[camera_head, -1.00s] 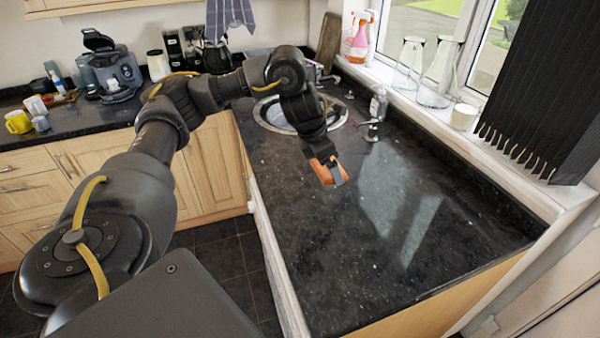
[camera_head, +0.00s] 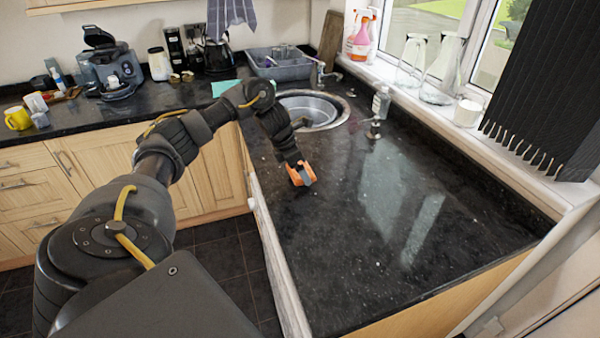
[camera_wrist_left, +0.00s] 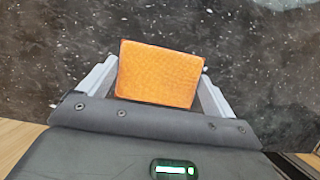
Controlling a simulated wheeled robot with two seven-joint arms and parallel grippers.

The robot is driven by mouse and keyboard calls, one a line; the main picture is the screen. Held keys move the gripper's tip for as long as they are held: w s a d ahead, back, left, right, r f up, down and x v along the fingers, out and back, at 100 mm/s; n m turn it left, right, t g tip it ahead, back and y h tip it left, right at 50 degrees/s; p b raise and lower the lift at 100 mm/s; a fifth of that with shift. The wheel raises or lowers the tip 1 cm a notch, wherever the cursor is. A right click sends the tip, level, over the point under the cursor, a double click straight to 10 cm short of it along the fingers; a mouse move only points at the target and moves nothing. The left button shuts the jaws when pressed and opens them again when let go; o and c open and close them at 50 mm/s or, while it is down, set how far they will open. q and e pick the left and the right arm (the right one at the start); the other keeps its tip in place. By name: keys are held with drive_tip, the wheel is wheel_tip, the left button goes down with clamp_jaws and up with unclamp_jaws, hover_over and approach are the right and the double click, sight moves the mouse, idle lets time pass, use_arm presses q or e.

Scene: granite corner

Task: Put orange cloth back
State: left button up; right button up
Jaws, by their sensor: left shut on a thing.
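The orange cloth (camera_wrist_left: 158,74) shows as a folded, flat rectangular block between the two fingers of my left gripper (camera_wrist_left: 160,85) in the left wrist view. The fingers sit against its two sides, and the gripper is shut on it. In the head view the orange cloth (camera_head: 297,174) is at the end of my left arm, over the black granite counter near its left edge, in front of the sink. I cannot tell whether it touches the counter. My right gripper is in neither view.
The round sink (camera_head: 310,108) lies behind the gripper, with a tap and a soap bottle (camera_head: 381,102) to its right. A grey dish rack (camera_head: 280,65) and a teal cloth (camera_head: 224,87) are further back. Glass jugs stand on the sill. The front counter is clear.

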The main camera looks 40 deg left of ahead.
use_arm(q)
wheel_tip(320, 180, down, 2)
drive_tip(key=shift+w, duration=0.1)
drive_tip(key=shift+f, duration=0.2)
drive_tip(key=o, duration=0.7)
drive_tip(key=shift+r, duration=0.15)
